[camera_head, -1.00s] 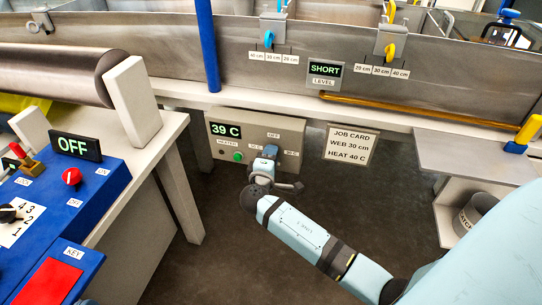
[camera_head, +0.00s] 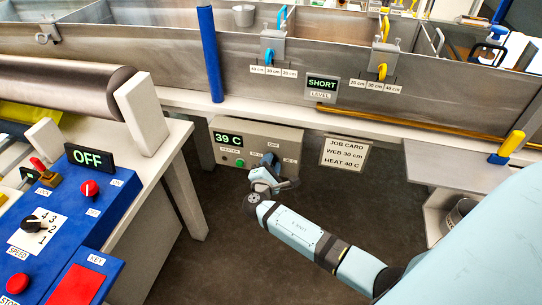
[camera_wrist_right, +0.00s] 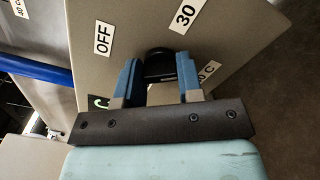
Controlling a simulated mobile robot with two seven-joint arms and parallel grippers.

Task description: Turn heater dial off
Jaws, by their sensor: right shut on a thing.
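The grey heater panel (camera_head: 290,139) is mounted under the bath's ledge, with a "39 C" display (camera_head: 227,139) and a green light (camera_head: 239,163). My right gripper (camera_head: 268,163) reaches its dial from the front. In the right wrist view, my right gripper (camera_wrist_right: 158,76) has its blue fingers shut on the black heater dial (camera_wrist_right: 159,62), one on each side. The "OFF" label (camera_wrist_right: 103,38) and the "30" label (camera_wrist_right: 185,16) show around the dial. Another label is partly hidden by a finger. I cannot tell where the dial points. My left gripper is not in view.
A job card (camera_head: 346,153) reading "HEAT 40 C" hangs right of the panel. A blue control console (camera_head: 100,205) with an "OFF" display stands at the left. A table leg (camera_head: 186,197) is left of the panel, and a grey shelf (camera_head: 465,170) is at the right.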

